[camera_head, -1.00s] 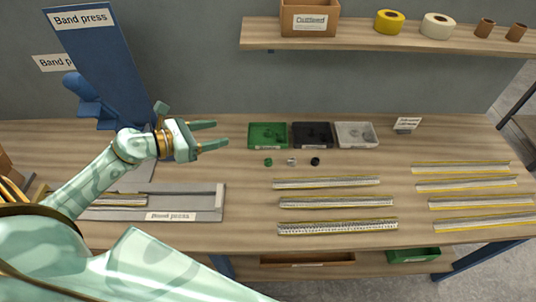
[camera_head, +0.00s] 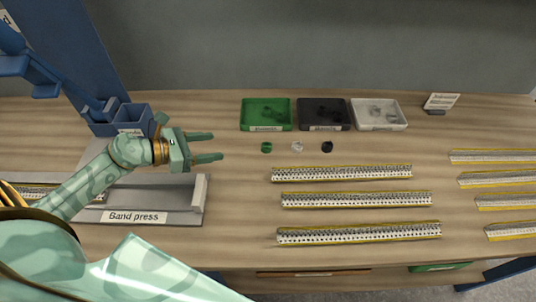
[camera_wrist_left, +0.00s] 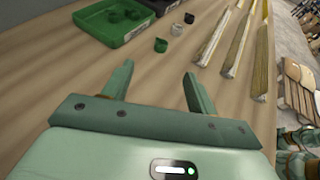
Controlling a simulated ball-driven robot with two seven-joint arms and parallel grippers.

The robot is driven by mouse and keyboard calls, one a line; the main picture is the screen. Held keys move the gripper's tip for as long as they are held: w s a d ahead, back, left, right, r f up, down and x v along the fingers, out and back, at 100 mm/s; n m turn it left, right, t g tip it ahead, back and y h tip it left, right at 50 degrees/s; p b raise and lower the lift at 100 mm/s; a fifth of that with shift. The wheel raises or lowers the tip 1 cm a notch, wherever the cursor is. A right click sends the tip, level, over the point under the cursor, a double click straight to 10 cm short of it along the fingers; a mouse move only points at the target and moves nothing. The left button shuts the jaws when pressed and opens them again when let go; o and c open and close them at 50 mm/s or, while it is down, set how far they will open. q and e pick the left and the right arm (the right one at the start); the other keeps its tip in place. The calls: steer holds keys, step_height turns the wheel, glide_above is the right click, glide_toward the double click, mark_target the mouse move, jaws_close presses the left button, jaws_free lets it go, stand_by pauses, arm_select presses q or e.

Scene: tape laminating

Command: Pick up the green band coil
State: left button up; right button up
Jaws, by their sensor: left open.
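The green band coil (camera_head: 266,147) is a small dark green roll on the wooden table, in front of the green tray (camera_head: 266,127). In the left wrist view the coil (camera_wrist_left: 161,45) lies ahead of the fingers. My left gripper (camera_head: 221,147) is open and empty, pointing right, with its fingertips to the left of the coil and apart from it. In the left wrist view its two fingers (camera_wrist_left: 155,80) stand wide apart with bare table between them. My right gripper is not in view.
A white coil (camera_head: 297,146) and a black coil (camera_head: 327,147) sit to the right of the green one. A black tray (camera_head: 323,127) and a white tray (camera_head: 378,127) stand behind. Yellow-edged strips (camera_head: 342,173) lie in front. The band press (camera_head: 137,215) is at left.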

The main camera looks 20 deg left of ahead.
arm_select(q)
steer(key=x, duration=1.1)
steer(key=shift+s+a+f+b, duration=0.1)
steer(key=shift+f+b, duration=0.15)
steer(key=shift+b, duration=0.05)
steer(key=x, duration=0.3)
steer(key=b+x, duration=0.1)
steer(key=x, duration=0.1)
steer(key=shift+s+d+f, duration=0.1)
steer(key=shift+d+f, duration=0.25)
steer(key=shift+f, duration=0.2)
steer(key=c, duration=1.1)
